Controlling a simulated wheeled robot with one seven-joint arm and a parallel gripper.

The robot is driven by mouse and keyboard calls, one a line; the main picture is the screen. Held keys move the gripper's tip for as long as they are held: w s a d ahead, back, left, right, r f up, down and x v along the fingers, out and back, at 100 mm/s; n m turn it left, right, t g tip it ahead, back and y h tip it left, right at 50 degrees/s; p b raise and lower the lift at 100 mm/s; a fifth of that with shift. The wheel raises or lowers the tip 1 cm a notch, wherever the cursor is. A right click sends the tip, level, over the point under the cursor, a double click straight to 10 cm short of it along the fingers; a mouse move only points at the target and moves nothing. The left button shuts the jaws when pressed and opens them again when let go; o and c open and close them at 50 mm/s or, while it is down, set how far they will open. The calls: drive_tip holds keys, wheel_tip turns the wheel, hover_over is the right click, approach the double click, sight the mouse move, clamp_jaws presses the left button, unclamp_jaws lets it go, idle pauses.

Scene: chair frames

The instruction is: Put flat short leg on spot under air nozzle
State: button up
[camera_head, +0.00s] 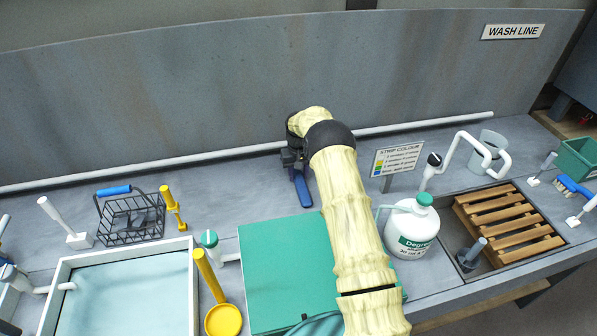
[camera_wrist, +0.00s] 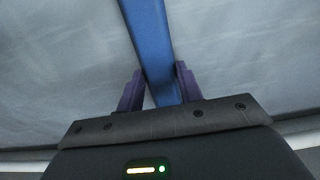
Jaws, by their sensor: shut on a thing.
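My gripper (camera_head: 293,163) is shut on a flat blue bar (camera_head: 302,188), which seems to be the short leg. The gripper is at the back of the grey counter, left of the strip colour sign. In the wrist view the blue bar (camera_wrist: 150,45) runs between the two purple fingers (camera_wrist: 159,90) and out past the top edge. I cannot tell whether the bar touches the counter. A bent white pipe with a dark end (camera_head: 435,160), possibly the air nozzle, stands at the right. I cannot make out a marked spot under it.
A white degreaser jug (camera_head: 411,241) and the strip colour sign (camera_head: 397,158) stand right of my arm. A slatted wooden rack (camera_head: 507,222) is farther right. A green board (camera_head: 280,262), wire basket (camera_head: 131,219) and pale blue basin (camera_head: 125,292) lie left.

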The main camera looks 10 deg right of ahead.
sight(298, 176)
drive_tip(key=shift+f, duration=0.15)
drive_tip(key=o, duration=1.1)
wheel_tip(298, 176, up, 12)
drive_tip(key=shift+r+b, duration=0.2)
drive_tip(key=shift+b, duration=0.8)
